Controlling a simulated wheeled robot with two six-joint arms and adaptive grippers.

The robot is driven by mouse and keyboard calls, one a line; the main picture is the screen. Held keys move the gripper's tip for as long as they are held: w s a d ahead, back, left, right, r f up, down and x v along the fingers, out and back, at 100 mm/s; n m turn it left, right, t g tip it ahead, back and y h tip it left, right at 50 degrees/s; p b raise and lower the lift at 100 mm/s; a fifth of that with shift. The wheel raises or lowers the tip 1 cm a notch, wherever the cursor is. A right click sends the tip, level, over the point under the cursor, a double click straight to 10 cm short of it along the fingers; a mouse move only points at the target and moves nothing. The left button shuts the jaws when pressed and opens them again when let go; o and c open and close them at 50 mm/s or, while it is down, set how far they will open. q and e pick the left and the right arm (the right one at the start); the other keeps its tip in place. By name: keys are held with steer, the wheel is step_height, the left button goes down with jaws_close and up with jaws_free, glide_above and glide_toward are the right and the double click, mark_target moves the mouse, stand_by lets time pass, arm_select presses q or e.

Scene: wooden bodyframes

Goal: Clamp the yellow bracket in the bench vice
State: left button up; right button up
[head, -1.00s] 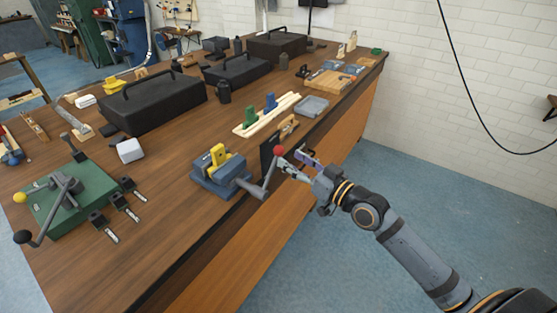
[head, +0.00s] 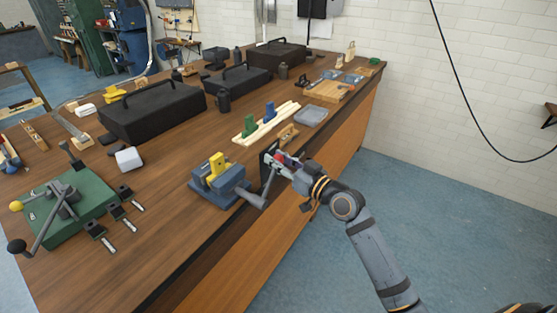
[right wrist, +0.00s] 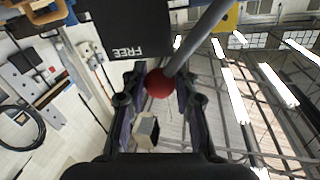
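The blue-grey bench vice (head: 228,190) sits at the bench's front edge. The yellow bracket (head: 217,166) stands upright at its jaws; I cannot tell whether they press on it. The vice's crank handle carries a red ball knob (head: 279,158), which also shows in the right wrist view (right wrist: 158,84). My right gripper (head: 283,161) is at the knob. In the right wrist view its two fingers (right wrist: 158,95) stand apart on either side of the knob, with small gaps visible. My left gripper is not in view.
A black plate (right wrist: 125,28) reading "FREE" is beside the handle. A green-based fixture (head: 72,208) and several black clamps stand left of the vice. Behind it are a pale rail with green and blue blocks (head: 265,124), a grey tray (head: 311,117) and black cases (head: 152,110).

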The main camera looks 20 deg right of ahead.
jaws_close()
steer(key=shift+w+f, duration=0.1)
steer(key=shift+f, duration=0.05)
steer(key=shift+w+d+f+m, duration=0.35)
steer(key=shift+d+f+m, duration=0.2)
steer(key=shift+m, duration=0.25)
step_height(320, 180, down, 14)
steer(key=w+d+m+g+b, duration=0.1)
steer(key=m+g+b, duration=0.2)
steer(key=m, duration=0.8)
steer(key=shift+w+d+r+y, duration=0.25)
steer(key=shift+d+y, duration=0.05)
steer(key=shift+d, duration=0.1)
